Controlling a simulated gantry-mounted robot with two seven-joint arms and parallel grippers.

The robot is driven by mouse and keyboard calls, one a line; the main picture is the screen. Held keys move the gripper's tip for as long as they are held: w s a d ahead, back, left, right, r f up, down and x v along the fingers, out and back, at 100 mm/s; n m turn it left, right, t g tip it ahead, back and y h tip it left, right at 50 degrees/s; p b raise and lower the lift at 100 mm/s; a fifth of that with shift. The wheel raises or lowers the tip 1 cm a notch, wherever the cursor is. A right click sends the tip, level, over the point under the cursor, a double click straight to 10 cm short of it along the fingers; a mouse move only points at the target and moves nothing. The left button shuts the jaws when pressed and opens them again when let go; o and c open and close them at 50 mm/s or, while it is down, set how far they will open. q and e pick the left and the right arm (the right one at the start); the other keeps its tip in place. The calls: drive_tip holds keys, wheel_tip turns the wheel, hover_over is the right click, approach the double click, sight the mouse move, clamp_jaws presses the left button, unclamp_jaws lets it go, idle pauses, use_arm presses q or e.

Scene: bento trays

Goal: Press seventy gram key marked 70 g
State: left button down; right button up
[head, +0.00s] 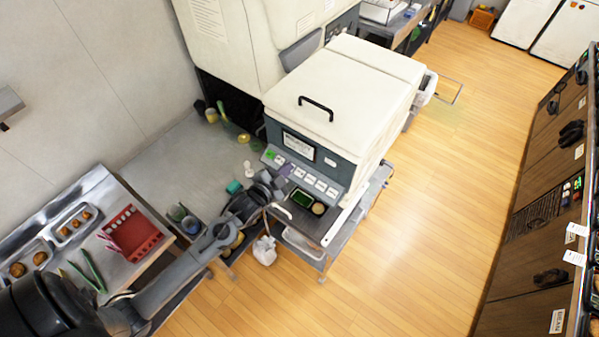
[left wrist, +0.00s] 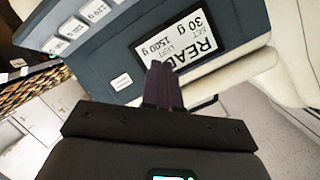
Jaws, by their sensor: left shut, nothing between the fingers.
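The cream machine's slanted key panel (head: 315,182) carries a row of white keys (head: 309,179), whose labels are too small to read in the head view. In the left wrist view several white gram keys (left wrist: 72,27) show upside down at upper left; I cannot tell clearly which is marked 70 g. A small white key (left wrist: 122,82) lies nearer the display. My left gripper (head: 286,169) is shut and empty at the left part of the panel. Its dark purple fingers (left wrist: 162,85) overlap the display's edge in the wrist view; contact cannot be told. My right gripper is not in view.
A green key (head: 272,154) is at the panel's left end. Below the panel is a tray (head: 322,232). A steel table (head: 110,195) with a red rack (head: 130,232) stands at left. The wooden floor at right is clear.

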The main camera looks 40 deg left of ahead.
sight(300, 173)
use_arm(q)
drive_tip(key=shift+f, duration=0.1)
drive_tip(key=shift+w+a+f+b, duration=0.1)
drive_tip(key=shift+w+f+b, duration=0.6)
drive_tip(key=shift+f+b, duration=0.6)
drive_tip(key=shift+w+d+f+b, duration=0.1)
drive_tip(key=shift+w+f+b, duration=0.6)
drive_tip(key=shift+f+b, duration=0.55)
drive_tip(key=shift+w+a+f+b, duration=0.1)
drive_tip(key=shift+w+f+b, duration=0.6)
drive_tip(key=shift+f+b, duration=0.6)
drive_tip(key=shift+w+r, duration=0.1)
drive_tip(key=shift+r, duration=0.05)
drive_tip(key=shift+w+f+b, duration=0.2)
drive_tip(key=shift+f+b, duration=0.15)
drive_tip(key=shift+b, duration=0.05)
